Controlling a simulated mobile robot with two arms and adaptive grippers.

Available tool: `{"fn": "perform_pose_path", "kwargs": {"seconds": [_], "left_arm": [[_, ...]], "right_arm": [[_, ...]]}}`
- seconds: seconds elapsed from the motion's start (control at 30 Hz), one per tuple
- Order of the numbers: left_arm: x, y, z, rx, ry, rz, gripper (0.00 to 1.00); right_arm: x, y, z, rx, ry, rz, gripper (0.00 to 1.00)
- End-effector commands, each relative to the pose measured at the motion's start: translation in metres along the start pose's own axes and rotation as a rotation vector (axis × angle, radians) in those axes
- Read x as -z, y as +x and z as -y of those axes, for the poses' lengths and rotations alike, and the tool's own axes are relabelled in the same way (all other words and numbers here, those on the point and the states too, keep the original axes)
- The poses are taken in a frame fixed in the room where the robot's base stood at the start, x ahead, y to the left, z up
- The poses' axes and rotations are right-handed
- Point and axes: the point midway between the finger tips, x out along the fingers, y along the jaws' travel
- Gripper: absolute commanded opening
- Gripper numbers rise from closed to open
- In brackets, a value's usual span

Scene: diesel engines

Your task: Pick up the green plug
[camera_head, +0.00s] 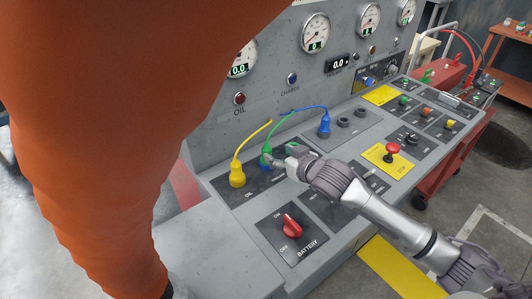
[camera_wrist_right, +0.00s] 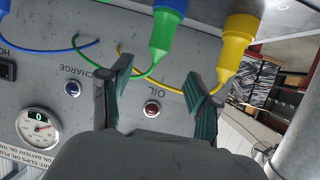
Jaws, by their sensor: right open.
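The green plug (camera_head: 265,158) stands in the control panel between the yellow and blue plugs, its green cable arching up to the right. In the head view my right gripper (camera_head: 281,161) is right beside it and partly covers it. In the right wrist view the green plug (camera_wrist_right: 161,38) shows past the fingertips, roughly in line with the gap between them. My right gripper (camera_wrist_right: 158,76) is open, with nothing between its fingers. Whether a finger touches the plug I cannot tell. My left gripper is not in view.
The yellow plug (camera_head: 237,176) stands close on the left and the blue plug (camera_head: 324,126) farther right. The red battery switch (camera_head: 291,225) is in front. The gauge wall (camera_head: 285,90) rises behind. A large orange shape (camera_head: 95,120) blocks the left side.

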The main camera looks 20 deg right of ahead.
Motion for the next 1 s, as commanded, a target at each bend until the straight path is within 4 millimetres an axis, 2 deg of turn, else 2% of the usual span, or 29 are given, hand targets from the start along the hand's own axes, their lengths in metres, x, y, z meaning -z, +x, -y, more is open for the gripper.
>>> {"fn": "perform_pose_path", "kwargs": {"seconds": [0.03,0.17,0.37,0.5,0.7,1.0], "left_arm": [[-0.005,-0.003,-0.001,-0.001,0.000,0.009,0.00],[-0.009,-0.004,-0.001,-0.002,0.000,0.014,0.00],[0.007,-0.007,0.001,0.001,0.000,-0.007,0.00],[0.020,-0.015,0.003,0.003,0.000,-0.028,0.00],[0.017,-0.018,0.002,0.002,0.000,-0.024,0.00],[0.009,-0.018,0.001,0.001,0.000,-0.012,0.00]], "right_arm": [[0.002,0.009,0.000,-0.001,0.001,0.000,0.61],[0.001,0.026,0.000,0.000,0.001,0.000,0.61],[-0.001,0.037,-0.001,0.000,0.000,0.002,0.61],[-0.004,0.055,-0.003,-0.001,0.000,0.002,0.61],[-0.006,0.079,-0.004,0.000,0.000,0.000,0.61],[-0.008,0.084,-0.004,0.001,-0.001,0.000,0.61]]}}
